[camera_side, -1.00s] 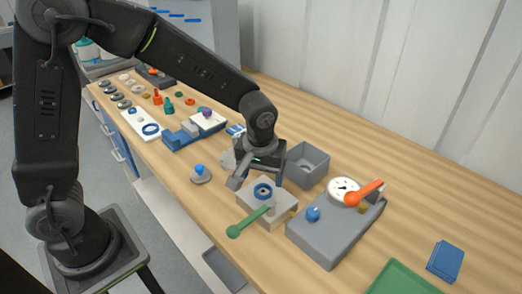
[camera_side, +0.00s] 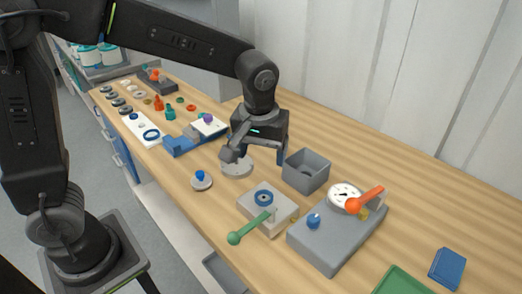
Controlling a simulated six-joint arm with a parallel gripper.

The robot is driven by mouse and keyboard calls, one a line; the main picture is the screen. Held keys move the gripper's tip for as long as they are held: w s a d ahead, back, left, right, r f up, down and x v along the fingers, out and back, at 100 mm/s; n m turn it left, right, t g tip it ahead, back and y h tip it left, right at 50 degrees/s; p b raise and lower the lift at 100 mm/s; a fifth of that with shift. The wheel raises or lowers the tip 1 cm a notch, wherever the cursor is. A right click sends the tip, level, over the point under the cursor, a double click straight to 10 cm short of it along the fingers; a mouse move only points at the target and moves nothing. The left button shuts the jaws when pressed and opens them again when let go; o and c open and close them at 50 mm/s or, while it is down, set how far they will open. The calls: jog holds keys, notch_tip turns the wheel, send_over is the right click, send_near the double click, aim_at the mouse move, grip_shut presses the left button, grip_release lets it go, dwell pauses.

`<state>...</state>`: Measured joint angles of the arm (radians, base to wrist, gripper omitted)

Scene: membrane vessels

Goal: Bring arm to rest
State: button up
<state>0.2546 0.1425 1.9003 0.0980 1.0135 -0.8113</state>
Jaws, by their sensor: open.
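My gripper (camera_side: 243,160) hangs from my arm over the middle of the wooden bench, pointing down. It is open, and I see nothing between its fingers. It is above or just in front of a round grey disc (camera_side: 238,168), and I cannot tell whether it touches it. A pale block (camera_side: 283,198) with a blue ring (camera_side: 264,197) and a green-handled lever (camera_side: 250,228) stands in front of the gripper and to the right, clear of it.
An open grey box (camera_side: 307,170) stands close to the gripper's right. A grey fixture (camera_side: 325,245) with an orange handle (camera_side: 366,200) is further right. A blue-knobbed disc (camera_side: 201,181) and a blue holder (camera_side: 180,146) lie to the left. Bare bench (camera_side: 425,215) shows at right.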

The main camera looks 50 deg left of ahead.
jog(key=s+a+r+m+t, duration=0.2)
jog(key=s+a+m, duration=0.1)
jog(key=s, duration=0.5)
jog(key=s+a+r+m+t, duration=0.2)
jog(key=s+a, duration=0.3)
jog(key=s, duration=0.3)
jog(key=shift+r+m+h, duration=0.3)
jog(key=shift+r+m, duration=0.1)
jog(key=shift+r, duration=0.35)
